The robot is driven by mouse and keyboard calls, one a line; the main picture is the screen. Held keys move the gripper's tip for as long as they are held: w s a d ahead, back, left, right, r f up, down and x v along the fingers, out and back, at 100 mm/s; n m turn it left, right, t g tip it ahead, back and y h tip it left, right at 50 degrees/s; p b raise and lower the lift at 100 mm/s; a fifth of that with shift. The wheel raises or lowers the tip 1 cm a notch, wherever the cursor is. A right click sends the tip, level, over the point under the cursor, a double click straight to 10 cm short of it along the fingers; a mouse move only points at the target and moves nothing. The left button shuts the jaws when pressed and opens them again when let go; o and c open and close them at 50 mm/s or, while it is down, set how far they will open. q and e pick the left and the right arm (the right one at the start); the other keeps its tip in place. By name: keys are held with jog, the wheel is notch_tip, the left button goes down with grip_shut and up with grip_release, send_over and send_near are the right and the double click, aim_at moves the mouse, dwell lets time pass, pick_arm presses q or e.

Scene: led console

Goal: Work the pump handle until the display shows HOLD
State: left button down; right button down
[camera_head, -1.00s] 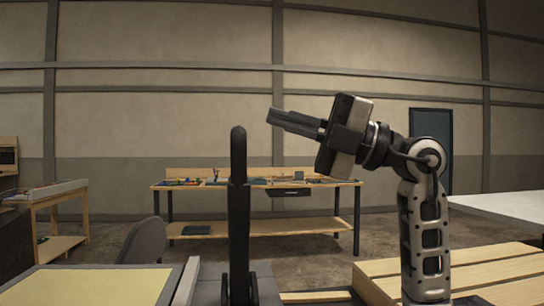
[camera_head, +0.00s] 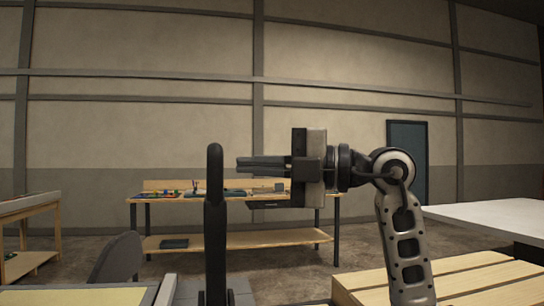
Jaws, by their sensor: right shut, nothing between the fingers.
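The pump handle (camera_head: 215,225) is a tall black upright lever with a rounded top, left of the picture's middle. My right gripper (camera_head: 240,164) is shut and empty, with its fingers level and pointing left. Its fingertips show just to the right of the handle's upper part, with a small gap between them in the picture. I cannot tell their difference in depth. The display is not in view. My left gripper is not in view.
A wooden slatted pallet (camera_head: 450,280) lies at the lower right, below my right arm. A workbench (camera_head: 240,240) with small items stands behind. A dark chair (camera_head: 118,258) is at the lower left. A pale table (camera_head: 490,215) is at the right.

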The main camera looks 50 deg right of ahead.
aim_at(221, 161)
pick_arm(q)
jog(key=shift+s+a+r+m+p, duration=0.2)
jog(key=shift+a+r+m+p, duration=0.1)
jog(key=shift+p, duration=0.95)
pick_arm(e)
jog(key=w, duration=0.7)
jog(key=shift+w+r, duration=0.15)
jog(key=shift+r, duration=0.1)
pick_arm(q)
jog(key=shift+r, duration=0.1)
pick_arm(e)
jog(key=shift+d, duration=0.15)
